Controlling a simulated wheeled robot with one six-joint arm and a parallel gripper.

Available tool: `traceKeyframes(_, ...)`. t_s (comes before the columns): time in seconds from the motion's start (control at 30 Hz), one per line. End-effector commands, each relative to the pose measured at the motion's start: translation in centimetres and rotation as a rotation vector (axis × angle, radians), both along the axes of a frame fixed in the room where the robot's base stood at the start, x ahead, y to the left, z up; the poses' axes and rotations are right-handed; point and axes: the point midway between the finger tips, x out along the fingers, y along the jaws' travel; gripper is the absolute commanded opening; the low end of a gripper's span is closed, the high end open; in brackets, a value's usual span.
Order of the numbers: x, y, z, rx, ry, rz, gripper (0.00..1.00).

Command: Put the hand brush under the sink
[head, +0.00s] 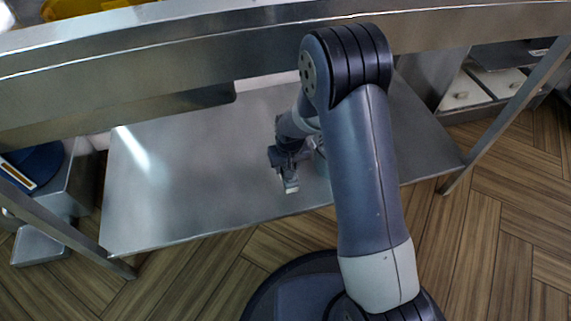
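My gripper (290,184) reaches in over the steel lower shelf (200,180), under the steel counter (400,32). It points down, close above or at the shelf. A small pale piece shows at its fingertips; I cannot tell whether this is the fingers themselves or something held. I cannot make out the hand brush for sure. A steel box-like underside (130,113) hangs below the counter at the left and may be the sink's basin.
A pale greenish object (322,166) stands on the shelf, mostly hidden behind my arm. The shelf's left part is bare. Table legs stand at the left (60,232) and right (508,122). Wooden floor (470,235) lies in front. A blue round thing (35,165) is at far left.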

Motion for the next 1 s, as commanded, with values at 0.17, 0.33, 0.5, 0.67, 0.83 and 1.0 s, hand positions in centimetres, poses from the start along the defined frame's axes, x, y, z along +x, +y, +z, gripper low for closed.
traceKeyframes(0.17, 0.0, 0.0, -2.7, 0.0, 0.0, 0.0, 0.25)
traceKeyframes(0.33, 0.0, 0.0, -5.1, -0.001, 0.002, 0.0, 0.25)
traceKeyframes(0.5, 0.0, 0.0, -7.3, 0.0, 0.0, 0.0, 0.25)
traceKeyframes(0.67, 0.1, 0.0, -7.2, 0.0, -0.001, 0.0, 0.25)
traceKeyframes(0.83, 0.0, 0.0, -7.4, 0.0, 0.0, 0.0, 0.25)
traceKeyframes(1.0, 0.0, 0.0, -7.5, 0.0, 0.0, 0.0, 0.53)
